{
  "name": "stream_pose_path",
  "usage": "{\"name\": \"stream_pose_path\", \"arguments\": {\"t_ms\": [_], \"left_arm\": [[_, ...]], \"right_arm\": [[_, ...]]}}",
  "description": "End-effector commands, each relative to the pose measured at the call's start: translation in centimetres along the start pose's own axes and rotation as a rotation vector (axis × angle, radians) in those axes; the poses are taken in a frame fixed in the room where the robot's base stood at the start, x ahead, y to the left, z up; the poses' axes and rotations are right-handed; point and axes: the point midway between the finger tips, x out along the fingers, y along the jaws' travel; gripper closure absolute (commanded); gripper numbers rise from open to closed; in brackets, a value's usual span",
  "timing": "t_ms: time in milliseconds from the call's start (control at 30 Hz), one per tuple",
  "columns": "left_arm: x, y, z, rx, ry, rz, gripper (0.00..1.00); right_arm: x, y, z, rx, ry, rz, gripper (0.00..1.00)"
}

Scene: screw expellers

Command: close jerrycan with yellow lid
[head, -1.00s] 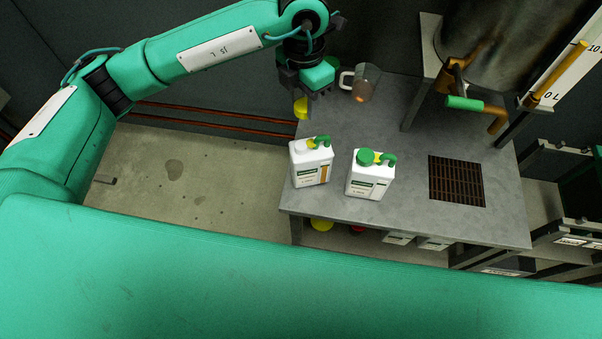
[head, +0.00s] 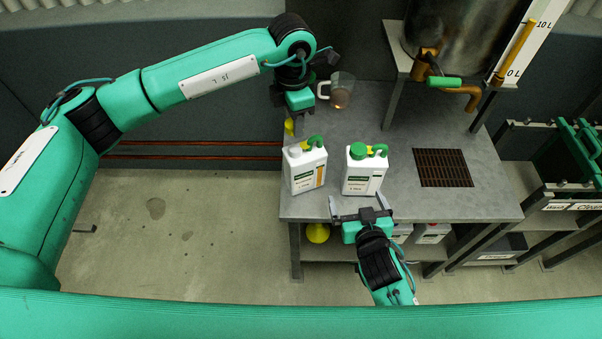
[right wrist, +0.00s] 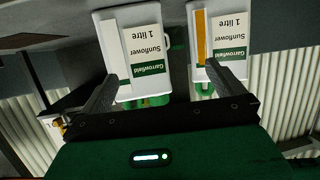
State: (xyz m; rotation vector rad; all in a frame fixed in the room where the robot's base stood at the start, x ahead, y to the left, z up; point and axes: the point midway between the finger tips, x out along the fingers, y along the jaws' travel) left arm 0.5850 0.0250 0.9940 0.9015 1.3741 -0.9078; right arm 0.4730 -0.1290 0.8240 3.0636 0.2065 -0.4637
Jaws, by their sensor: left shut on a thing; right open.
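Two white jerrycans with green handles stand upright on the grey table. The left jerrycan (head: 304,172) has an orange stripe on its label and a white neck with no coloured lid on it. The right jerrycan (head: 362,174) wears a green lid (head: 358,150). My left gripper (head: 292,118) is shut on the yellow lid (head: 289,127), behind the left jerrycan and apart from it. My right gripper (head: 362,215) is open and empty at the table's front edge, before the right jerrycan. In the right wrist view, both jerrycans appear upside down beyond its fingers (right wrist: 161,70).
A clear jug (head: 342,90) stands behind the jerrycans. A metal tank (head: 465,35) with a green-handled tap (head: 443,82) and a floor grate (head: 443,168) set in the tabletop are at the right. A yellow object (head: 318,233) sits on the lower shelf.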

Motion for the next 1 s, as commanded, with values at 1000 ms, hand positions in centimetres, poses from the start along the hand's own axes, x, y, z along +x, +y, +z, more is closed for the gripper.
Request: {"name": "stream_pose_path", "arguments": {"t_ms": [1000], "left_arm": [[0.0, 0.0, 0.0, 0.002, 0.001, 0.000, 0.83]], "right_arm": [[2.1, -8.2, -2.9, -0.026, 0.304, -0.267, 0.00]]}}
